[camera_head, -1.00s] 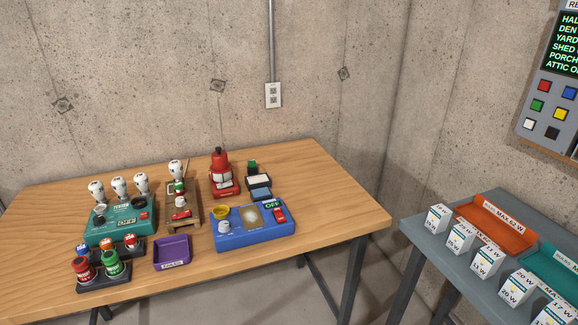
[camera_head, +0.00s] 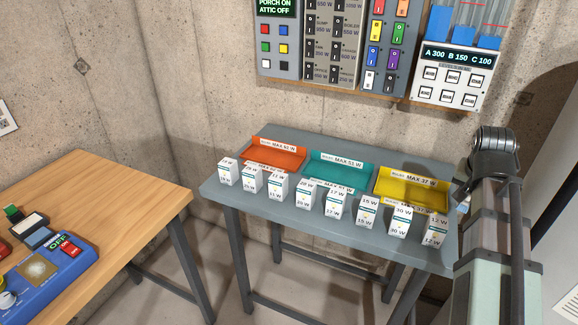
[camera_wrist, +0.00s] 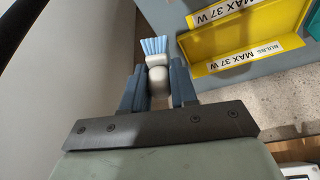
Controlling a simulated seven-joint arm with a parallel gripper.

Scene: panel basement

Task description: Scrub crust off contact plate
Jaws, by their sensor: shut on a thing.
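A small brush (camera_wrist: 156,60) with pale blue bristles and a white rounded body is in the wrist view. My gripper (camera_wrist: 157,82) is shut on it, one dark blue-grey finger on each side, with the bristles pointing away. In the head view, the contact plate (camera_head: 38,270) lies on top of a blue box (camera_head: 60,281) at the left edge, on the wooden table. The plate looks tan-brown with a paler middle. The brush is well away from it, close to the yellow tray.
A grey table (camera_head: 218,190) holds orange (camera_head: 300,166), teal (camera_head: 366,180) and yellow (camera_head: 441,203) trays behind several white bulb boxes (camera_head: 306,194). A gap separates it from the wooden table (camera_head: 150,205). Switch panels (camera_head: 333,45) hang above.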

